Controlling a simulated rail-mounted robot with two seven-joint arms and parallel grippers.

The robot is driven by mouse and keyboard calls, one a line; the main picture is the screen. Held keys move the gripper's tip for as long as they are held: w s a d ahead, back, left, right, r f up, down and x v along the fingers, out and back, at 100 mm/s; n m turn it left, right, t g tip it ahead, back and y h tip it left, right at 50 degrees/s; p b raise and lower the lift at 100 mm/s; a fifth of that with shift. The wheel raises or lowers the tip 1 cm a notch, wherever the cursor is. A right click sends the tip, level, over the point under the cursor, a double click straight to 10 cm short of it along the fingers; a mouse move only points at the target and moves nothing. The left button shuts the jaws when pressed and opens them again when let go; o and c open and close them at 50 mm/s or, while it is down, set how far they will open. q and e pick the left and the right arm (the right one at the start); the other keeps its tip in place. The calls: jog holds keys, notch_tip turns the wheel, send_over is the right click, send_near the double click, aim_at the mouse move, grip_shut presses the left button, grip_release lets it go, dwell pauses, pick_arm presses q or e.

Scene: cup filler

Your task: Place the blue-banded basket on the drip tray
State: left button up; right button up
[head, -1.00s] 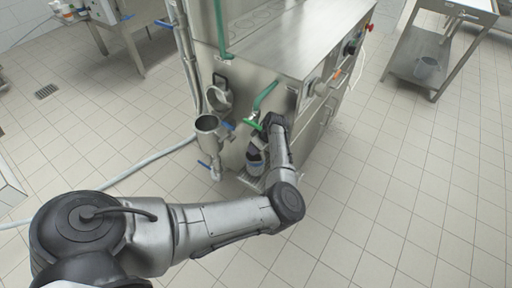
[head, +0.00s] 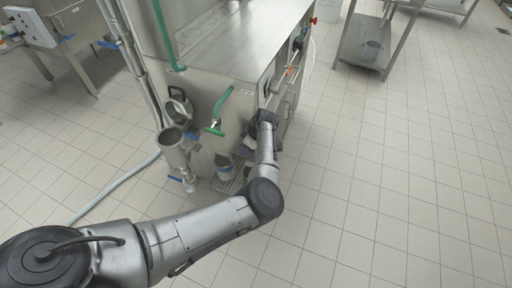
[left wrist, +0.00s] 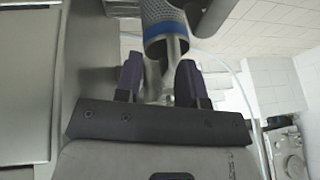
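The blue-banded basket (head: 225,168) stands low at the front of the steel machine, seemingly on the drip tray (head: 226,186). In the left wrist view the basket (left wrist: 168,28) shows as a grey cylinder with a blue band, beyond the fingertips. My left gripper (head: 247,146) is just right of the basket in the head view and looks apart from it. In the left wrist view the two dark fingers of my left gripper (left wrist: 160,76) are spread, with no basket between them. Exact contact of basket and tray is partly hidden. My right gripper is not in view.
The steel machine (head: 215,45) stands directly behind the basket. A green-handled lever (head: 220,108) juts out above it. A steel funnel pipe (head: 172,140) with blue valve handles is to the left. The tiled floor (head: 380,200) at right is clear.

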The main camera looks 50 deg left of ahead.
pick_arm(q)
jog(key=shift+w+d, duration=1.2)
jog(key=shift+w, duration=0.2)
